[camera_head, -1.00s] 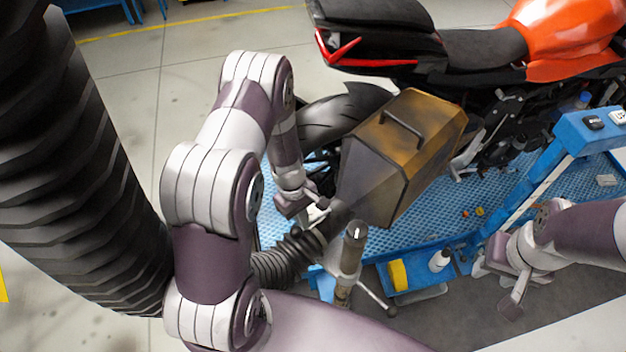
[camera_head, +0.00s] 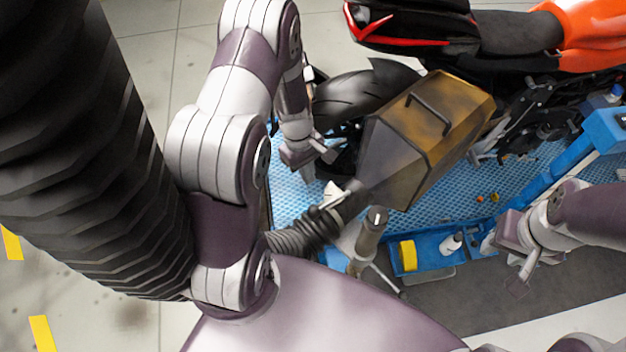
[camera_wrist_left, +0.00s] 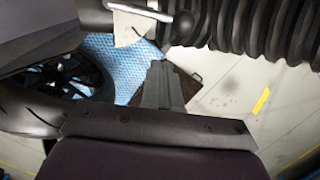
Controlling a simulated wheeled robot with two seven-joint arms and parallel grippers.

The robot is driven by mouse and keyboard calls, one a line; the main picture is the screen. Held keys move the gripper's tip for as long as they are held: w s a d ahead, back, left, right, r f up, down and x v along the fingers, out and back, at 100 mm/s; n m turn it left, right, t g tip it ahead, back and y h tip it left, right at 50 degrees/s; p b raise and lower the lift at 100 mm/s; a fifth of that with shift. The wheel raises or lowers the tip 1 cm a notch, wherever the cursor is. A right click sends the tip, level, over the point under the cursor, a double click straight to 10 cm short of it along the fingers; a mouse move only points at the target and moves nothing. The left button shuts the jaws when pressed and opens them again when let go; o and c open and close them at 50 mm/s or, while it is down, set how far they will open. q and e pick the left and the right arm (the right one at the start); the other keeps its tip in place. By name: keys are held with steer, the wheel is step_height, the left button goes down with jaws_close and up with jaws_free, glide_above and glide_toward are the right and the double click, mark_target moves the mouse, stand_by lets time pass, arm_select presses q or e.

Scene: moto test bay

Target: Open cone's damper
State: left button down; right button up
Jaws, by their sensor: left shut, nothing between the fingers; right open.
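The cone (camera_head: 425,140) is a brown-yellow metal hood with a black handle on top, standing behind the motorcycle's rear wheel. Its narrow end joins a black ribbed hose (camera_head: 292,240). The damper lever (camera_head: 334,199), with a pale tag beside it, is at this neck. In the left wrist view, a dark ball knob (camera_wrist_left: 180,26) and the pale tag (camera_wrist_left: 129,28) show near the top. My left gripper (camera_head: 328,153) is shut and empty, above and apart from the lever in the head view. Its closed fingers (camera_wrist_left: 162,78) point toward the knob. My right gripper (camera_head: 522,277) is open and empty at the right.
The motorcycle (camera_head: 480,40) stands on a blue textured platform (camera_head: 450,200). A stand post (camera_head: 371,234) rises close to the neck. A blue tray holds a yellow roll (camera_head: 408,255) and a white bottle (camera_head: 452,243). A large black ribbed duct (camera_head: 90,150) fills the left.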

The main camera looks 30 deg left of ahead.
arm_select(q)
steer(key=shift+s+d+v, duration=0.35)
steer(key=shift+d+v, duration=0.25)
steer(key=shift+v, duration=2.35)
steer(key=s+d+r+m+t+y+b, duration=0.2)
steer(key=s+d+r+m+b, duration=0.3)
steer(key=s+m, duration=0.3)
steer(key=d+m+b, duration=0.1)
steer(key=m, duration=0.3)
steer(key=shift+s+r+m+t+b, duration=0.25)
steer(key=shift+s+m+t+b, duration=0.05)
steer(key=shift+s+m+t, duration=0.1)
arm_select(e)
step_height(320, 180, down, 7)
steer(key=d, duration=0.1)
steer(key=shift+s+d, duration=0.15)
steer(key=shift+s, duration=0.3)
